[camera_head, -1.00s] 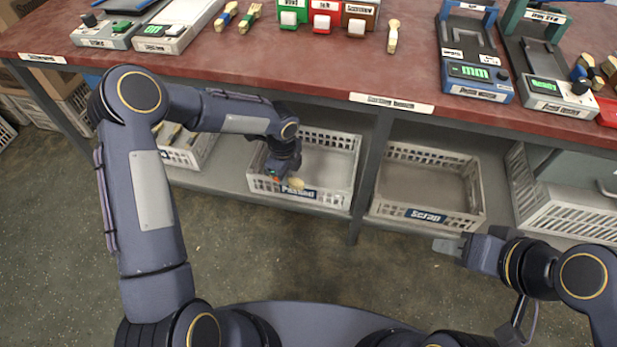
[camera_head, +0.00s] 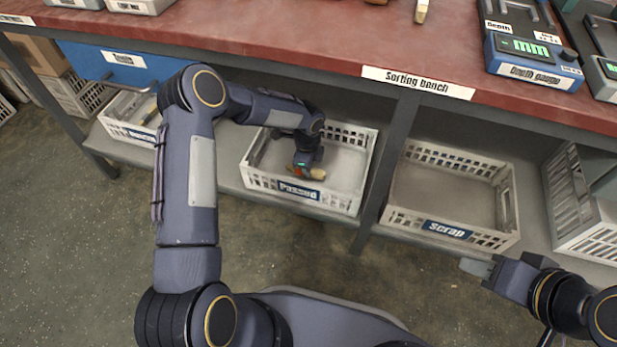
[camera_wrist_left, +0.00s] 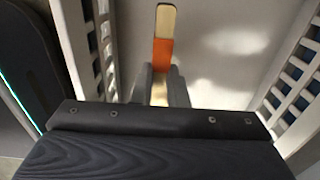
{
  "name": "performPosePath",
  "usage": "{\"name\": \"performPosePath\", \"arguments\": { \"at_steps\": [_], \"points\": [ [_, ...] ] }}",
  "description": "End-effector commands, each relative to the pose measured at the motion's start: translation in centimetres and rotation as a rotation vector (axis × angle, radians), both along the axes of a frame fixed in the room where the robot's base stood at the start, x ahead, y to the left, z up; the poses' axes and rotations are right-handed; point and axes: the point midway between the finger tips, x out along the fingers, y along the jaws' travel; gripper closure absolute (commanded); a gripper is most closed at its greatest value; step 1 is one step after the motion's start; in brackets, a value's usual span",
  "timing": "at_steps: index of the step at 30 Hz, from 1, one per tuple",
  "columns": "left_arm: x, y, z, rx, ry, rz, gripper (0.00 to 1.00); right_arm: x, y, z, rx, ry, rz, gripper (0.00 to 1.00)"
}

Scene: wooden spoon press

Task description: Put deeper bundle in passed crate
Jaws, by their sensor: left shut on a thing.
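The white crate labelled "Passed" (camera_head: 345,203) stands on the shelf under the bench. My left gripper (camera_head: 304,171) reaches down inside it and is shut on a bundle (camera_head: 317,174), whose pale wooden end shows beside the fingers. In the left wrist view the bundle (camera_wrist_left: 163,48) is pale wood with an orange band, held between the fingers (camera_wrist_left: 160,88) over the crate's pale floor. I cannot tell whether it touches the floor. My right gripper (camera_head: 476,268) is in front of the shelf at the right; its finger gap cannot be made out.
A "Scrap" crate (camera_head: 400,217) stands right of the passed crate, with a bench post (camera_head: 388,150) between them. Another crate (camera_head: 118,130) with wooden pieces is at the left. The bench edge (camera_head: 300,62) overhangs the crates. A depth gauge (camera_head: 530,72) is on top.

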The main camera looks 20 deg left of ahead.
Motion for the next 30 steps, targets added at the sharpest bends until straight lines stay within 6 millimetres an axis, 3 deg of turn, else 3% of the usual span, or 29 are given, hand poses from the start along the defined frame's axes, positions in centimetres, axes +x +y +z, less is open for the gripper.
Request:
{"name": "performPosePath", "arguments": {
  "at_steps": [9, 20, 21, 26, 30],
  "points": [
    [0.0, 0.0, -4.7, 0.000, 0.000, 0.000, 1.00, 0.0, 0.0, -2.1, 0.000, 0.000, 0.000, 0.65],
    [0.0, 0.0, -5.0, 0.000, -0.001, -0.001, 1.00, 0.0, 0.0, -2.3, 0.000, 0.000, 0.000, 0.65],
    [0.0, 0.0, -5.0, 0.000, -0.001, -0.001, 0.86, 0.0, 0.0, -2.3, 0.000, 0.000, 0.000, 0.65],
    [0.0, 0.0, -4.9, 0.000, -0.001, -0.001, 0.65, 0.0, 0.0, -2.2, 0.000, 0.000, 0.000, 0.65],
    [0.0, 0.0, -4.9, 0.000, -0.001, 0.000, 0.65, 0.0, 0.0, -2.2, 0.000, 0.000, 0.000, 0.65]
  ]
}}
